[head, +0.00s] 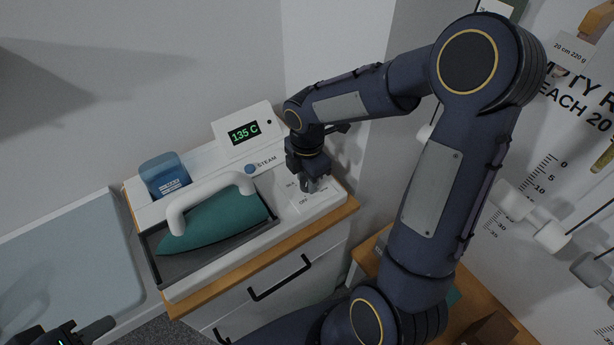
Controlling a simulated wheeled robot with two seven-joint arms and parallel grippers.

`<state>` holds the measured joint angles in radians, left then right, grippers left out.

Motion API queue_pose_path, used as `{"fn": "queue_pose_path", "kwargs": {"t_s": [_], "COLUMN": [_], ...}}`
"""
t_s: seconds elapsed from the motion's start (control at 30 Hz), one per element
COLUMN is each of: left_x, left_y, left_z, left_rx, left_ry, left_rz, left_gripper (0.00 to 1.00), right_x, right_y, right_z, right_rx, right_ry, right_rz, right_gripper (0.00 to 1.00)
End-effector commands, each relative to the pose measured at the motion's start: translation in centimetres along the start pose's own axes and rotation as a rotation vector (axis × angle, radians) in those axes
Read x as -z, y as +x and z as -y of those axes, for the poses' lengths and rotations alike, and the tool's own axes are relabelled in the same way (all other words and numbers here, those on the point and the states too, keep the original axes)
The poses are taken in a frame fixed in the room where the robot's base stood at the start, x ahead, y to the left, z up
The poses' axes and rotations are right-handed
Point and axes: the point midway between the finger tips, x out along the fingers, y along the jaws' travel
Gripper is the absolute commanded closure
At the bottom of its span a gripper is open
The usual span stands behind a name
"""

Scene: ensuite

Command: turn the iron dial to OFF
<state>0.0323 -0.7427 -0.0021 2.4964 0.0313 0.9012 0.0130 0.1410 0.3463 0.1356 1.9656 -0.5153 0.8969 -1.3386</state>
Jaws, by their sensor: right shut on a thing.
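The teal iron (215,222) with a white handle rests in the dark tray of a white iron station (175,292). The station's display (243,132) reads 135 C in green. My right gripper (316,186) reaches down to the station's right end and is shut on the dial there. The fingers hide most of the dial, and I cannot read where it points. Printed labels beside it are partly covered. My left gripper (85,332) is only partly in view at the bottom left corner, away from the station; its jaw opening does not show clearly.
The station stands on a wood-topped drawer cabinet (280,272). A pale blue-grey board (65,262) lies to the left. Weights (550,236) hang on the right wall.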

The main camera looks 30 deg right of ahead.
Motion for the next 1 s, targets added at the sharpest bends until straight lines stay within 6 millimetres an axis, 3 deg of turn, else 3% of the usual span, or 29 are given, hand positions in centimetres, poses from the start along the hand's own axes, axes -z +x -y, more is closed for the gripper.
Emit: {"fn": "queue_pose_path", "kwargs": {"t_s": [0.07,0.1,0.23,0.57,1.0], "left_x": [0.0,0.0,0.0,0.0,-0.1], "left_y": [0.0,0.0,0.0,0.0,0.2], "left_z": [0.0,0.0,0.0,0.0,0.1], "left_rx": [0.000,0.000,0.000,0.000,0.000], "left_ry": [0.000,0.000,0.000,0.000,0.000], "left_rz": [0.000,0.000,0.000,0.000,0.000], "left_gripper": [0.64,0.64,0.64,0.64,0.64], "right_x": [-0.1,-0.1,0.0,0.0,0.0], "right_y": [-0.1,-0.1,-0.1,-0.3,-6.8], "right_z": [-0.1,-0.1,-0.1,-0.1,-0.1], "right_rx": [-0.004,-0.004,-0.003,-0.003,-0.006], "right_ry": [-0.002,-0.002,-0.001,0.000,-0.001], "right_rz": [0.002,0.002,0.002,0.001,0.002], "right_gripper": [0.91,0.64,0.47,0.46,0.46]}}
